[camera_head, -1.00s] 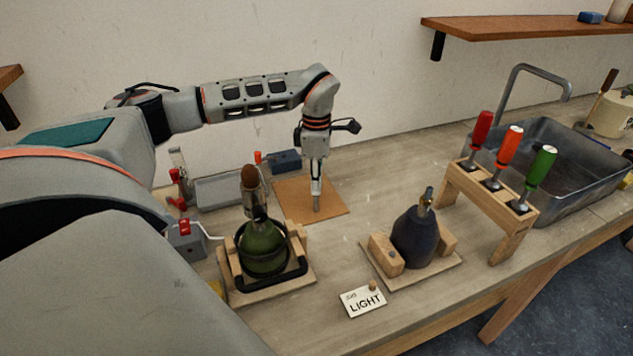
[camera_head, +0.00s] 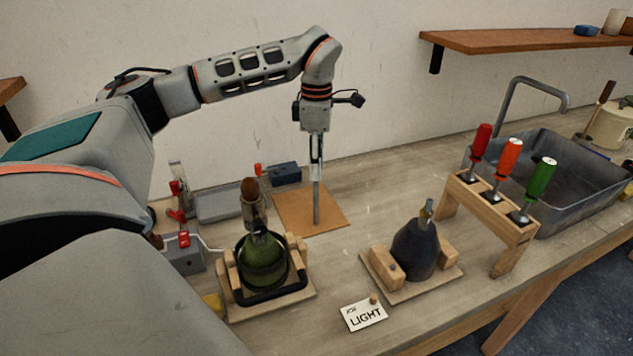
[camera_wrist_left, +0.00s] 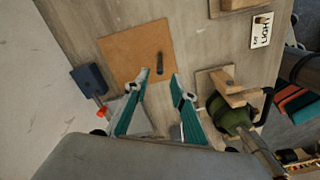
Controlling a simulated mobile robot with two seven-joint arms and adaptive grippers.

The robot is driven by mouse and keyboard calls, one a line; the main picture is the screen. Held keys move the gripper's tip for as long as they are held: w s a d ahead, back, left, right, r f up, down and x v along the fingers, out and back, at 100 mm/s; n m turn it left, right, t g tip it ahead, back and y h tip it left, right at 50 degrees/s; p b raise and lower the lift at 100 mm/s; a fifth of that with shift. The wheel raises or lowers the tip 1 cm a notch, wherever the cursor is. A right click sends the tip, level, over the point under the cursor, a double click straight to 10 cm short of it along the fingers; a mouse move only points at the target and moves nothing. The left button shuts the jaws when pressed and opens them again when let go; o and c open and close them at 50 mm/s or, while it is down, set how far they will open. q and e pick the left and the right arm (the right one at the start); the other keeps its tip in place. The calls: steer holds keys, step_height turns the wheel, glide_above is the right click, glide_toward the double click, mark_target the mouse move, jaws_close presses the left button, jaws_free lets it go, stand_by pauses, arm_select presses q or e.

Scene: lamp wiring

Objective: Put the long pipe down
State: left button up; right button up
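The long pipe (camera_head: 317,208) is a thin grey tube standing upright on the square brown mat (camera_head: 335,222). In the left wrist view the pipe (camera_wrist_left: 159,64) shows nearly end-on, as a short dark stub over the mat (camera_wrist_left: 120,55). My left gripper (camera_head: 316,178) points straight down above the pipe, in line with it. In the left wrist view its two fingers (camera_wrist_left: 159,77) are spread apart, with the pipe just beyond the gap between their tips and clear of both. My right gripper is not in view.
A green bottle (camera_head: 262,262) stands in a wooden cradle, front left of the mat. A dark vase (camera_head: 414,250) sits in a wooden holder at right. A blue block (camera_head: 285,172) and a grey tray (camera_head: 220,203) lie behind left. A screwdriver rack (camera_head: 490,205) stands farther right.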

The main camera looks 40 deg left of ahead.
arm_select(q)
steer(key=shift+r, duration=1.4)
steer(key=shift+s+d+f, duration=0.1)
